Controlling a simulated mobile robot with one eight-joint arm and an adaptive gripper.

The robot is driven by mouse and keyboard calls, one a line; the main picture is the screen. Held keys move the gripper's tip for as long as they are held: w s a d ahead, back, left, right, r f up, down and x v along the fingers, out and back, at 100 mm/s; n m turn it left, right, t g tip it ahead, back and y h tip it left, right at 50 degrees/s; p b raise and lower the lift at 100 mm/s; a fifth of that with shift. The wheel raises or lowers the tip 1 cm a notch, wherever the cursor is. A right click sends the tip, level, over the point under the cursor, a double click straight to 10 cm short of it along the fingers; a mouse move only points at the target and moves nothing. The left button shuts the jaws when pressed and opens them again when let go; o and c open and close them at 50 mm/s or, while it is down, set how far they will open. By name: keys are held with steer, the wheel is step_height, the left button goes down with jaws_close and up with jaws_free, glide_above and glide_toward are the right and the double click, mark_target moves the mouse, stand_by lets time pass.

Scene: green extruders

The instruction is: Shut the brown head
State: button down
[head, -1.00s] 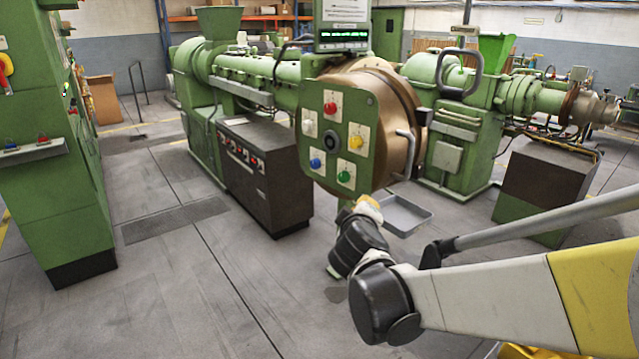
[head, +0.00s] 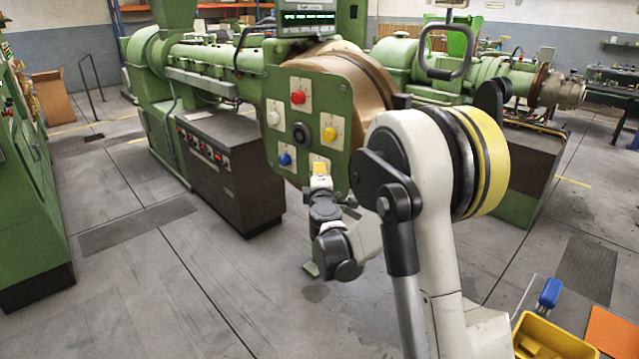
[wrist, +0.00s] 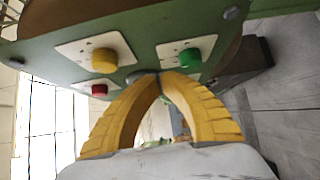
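The brown head (head: 372,84) is a large round drum on the green extruder, behind a green button panel (head: 330,100). My arm hides its lower right part and the side handle. How far it stands open cannot be told. My gripper (head: 320,169) has yellow fingers and overlaps the panel's lower part in the head view. In the wrist view, the fingers (wrist: 160,77) meet at their tips, with nothing seen between them. The tips lie close to the panel edge, below the yellow knob (wrist: 104,60) and green knob (wrist: 192,57); contact cannot be told.
A dark control cabinet (head: 222,165) stands left of the panel. A green machine (head: 30,200) stands at the far left. A loop handle (head: 446,52) rises behind my arm. A yellow bin (head: 545,340) is at the lower right. The floor (head: 150,270) at front left is clear.

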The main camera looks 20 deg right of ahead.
mark_target(326, 158)
steer(key=w+d, duration=0.1)
steer(key=d, duration=0.1)
steer(key=w+d+b, duration=0.1)
steer(key=w+d, duration=0.1)
steer(key=shift+w+d, duration=0.1)
steer(key=shift+d, duration=0.1)
